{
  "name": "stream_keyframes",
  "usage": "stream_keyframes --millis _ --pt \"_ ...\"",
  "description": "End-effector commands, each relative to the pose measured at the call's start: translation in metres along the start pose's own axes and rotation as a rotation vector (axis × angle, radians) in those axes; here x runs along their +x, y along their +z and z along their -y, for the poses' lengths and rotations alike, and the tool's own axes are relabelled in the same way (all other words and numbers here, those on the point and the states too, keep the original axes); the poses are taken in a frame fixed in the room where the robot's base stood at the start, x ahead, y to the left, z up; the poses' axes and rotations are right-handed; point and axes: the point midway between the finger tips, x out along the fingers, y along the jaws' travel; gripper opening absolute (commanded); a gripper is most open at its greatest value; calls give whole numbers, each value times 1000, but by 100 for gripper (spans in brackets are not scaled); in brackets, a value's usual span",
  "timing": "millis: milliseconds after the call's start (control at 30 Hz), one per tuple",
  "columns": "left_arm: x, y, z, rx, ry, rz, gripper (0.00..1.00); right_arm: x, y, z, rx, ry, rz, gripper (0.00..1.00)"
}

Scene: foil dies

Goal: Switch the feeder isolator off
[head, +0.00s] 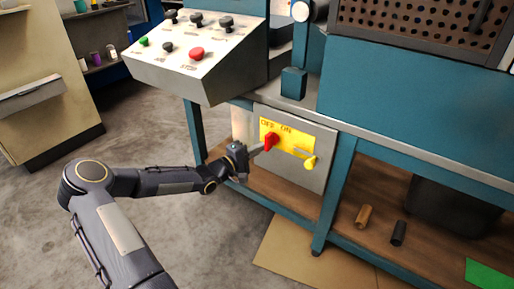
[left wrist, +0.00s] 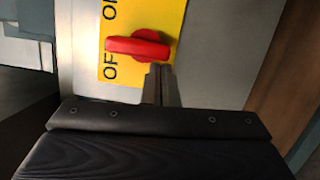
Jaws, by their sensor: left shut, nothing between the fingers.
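The feeder isolator is a grey box (head: 292,175) under the bench, with a yellow plate (head: 286,140) lettered OFF and ON. Its red handle (head: 271,141) also shows in the left wrist view (left wrist: 140,46). There the handle points left, its tip beside the end of the word OFF, with ON farther up. My left gripper (head: 262,150) is shut and empty, just left of the red handle. In the left wrist view its fingertips (left wrist: 160,68) are at the handle's hub; I cannot tell if they touch. My right gripper is not in view.
A yellow lever or padlock (head: 309,162) sits at the plate's right. A control panel (head: 197,54) with knobs and a red button overhangs on the left. A teal bench leg (head: 338,185) stands right of the box. The floor at left is clear.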

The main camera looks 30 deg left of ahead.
Motion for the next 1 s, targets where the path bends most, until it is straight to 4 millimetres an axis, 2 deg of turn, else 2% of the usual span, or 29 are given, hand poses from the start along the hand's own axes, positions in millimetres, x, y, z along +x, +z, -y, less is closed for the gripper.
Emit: stream_keyframes --millis 667,1000 --pt "1 4 3 -152 38 2 0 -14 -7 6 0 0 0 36" --pt "2 8 8 -302 75 2 0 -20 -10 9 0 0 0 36"
